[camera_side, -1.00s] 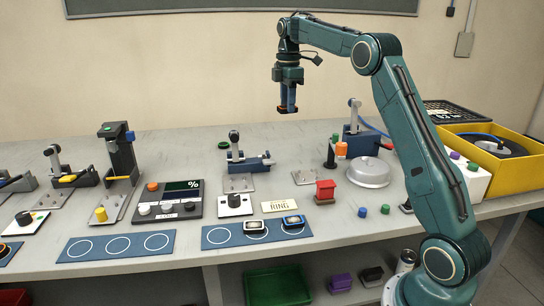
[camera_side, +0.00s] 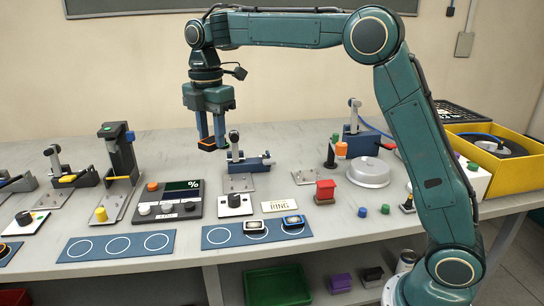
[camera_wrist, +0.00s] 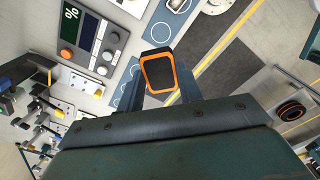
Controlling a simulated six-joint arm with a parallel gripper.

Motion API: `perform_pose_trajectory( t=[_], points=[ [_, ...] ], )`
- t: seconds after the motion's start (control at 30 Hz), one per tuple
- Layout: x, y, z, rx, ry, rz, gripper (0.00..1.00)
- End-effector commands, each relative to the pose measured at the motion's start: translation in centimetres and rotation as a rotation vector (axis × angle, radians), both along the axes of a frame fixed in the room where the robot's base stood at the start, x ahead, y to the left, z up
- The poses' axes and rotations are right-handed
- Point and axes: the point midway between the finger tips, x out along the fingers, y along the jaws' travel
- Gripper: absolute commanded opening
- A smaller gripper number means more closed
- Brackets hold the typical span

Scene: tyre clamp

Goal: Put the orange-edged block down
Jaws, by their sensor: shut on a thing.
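My gripper (camera_side: 211,143) is shut on the orange-edged block (camera_side: 207,144) and holds it in the air above the bench, just left of the toggle clamp (camera_side: 248,162). In the wrist view the block (camera_wrist: 158,71) shows a dark top with an orange rim, between my two fingers. A blue mat (camera_side: 219,243) with ring outlines lies at the bench's front; its left ring is empty. A white-edged block (camera_side: 255,226) and a blue-edged block (camera_side: 293,221) sit on its other rings. Another blue mat (camera_side: 75,256) to the left has empty rings.
A control box with a percent display (camera_side: 168,202) stands behind the left mat. A black-knobbed box (camera_side: 234,205), a RING label (camera_side: 282,206) and a red part (camera_side: 325,191) stand behind the right mat. A silver dome (camera_side: 364,172) and yellow bin (camera_side: 510,170) are at right.

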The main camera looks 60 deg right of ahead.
Motion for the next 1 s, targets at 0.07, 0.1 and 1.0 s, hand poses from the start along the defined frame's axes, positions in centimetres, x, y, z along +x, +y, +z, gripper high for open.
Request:
perform_pose_trajectory(
  t=[0.07, 0.1, 1.0],
  points=[
    [-0.1, 0.2, -1.1, 0.0, 0.004, 0.004, 0.13],
    [-0.1, 0.1, -1.7, 0.0, 0.004, 0.003, 0.13],
    [-0.1, 0.1, -9.1, 0.0, 0.005, 0.002, 0.13]
  ],
)
